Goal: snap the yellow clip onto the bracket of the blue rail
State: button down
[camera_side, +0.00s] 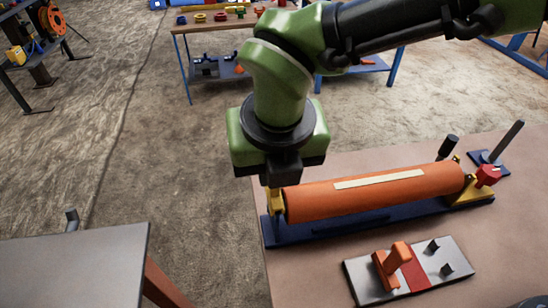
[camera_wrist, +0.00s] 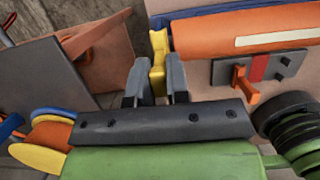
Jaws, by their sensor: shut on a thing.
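The blue rail (camera_side: 300,232) lies on the bench under an orange roller (camera_side: 375,193) with a pale strip along it. My gripper (camera_side: 274,183) points down over the rail's left end and is shut on the yellow clip (camera_side: 273,202). In the wrist view the clip (camera_wrist: 158,45) stands between the two dark fingers (camera_wrist: 157,70), beside the roller's end. Yellow parts overlap at this end, so I cannot tell clip from bracket clearly, nor whether the clip is seated. A yellow bracket (camera_side: 468,196) holds the roller's right end.
A grey plate (camera_side: 410,272) with an orange handle, a red stripe and dark pegs lies in front of the rail. A red knob (camera_side: 488,175) and a dark upright post (camera_side: 508,140) stand at the right end. A grey table (camera_side: 75,265) is at the lower left.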

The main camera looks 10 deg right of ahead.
aim_at(277, 207)
jog(key=shift+f, duration=0.2)
jog(key=c, duration=1)
grip_release()
jog(key=v, duration=1)
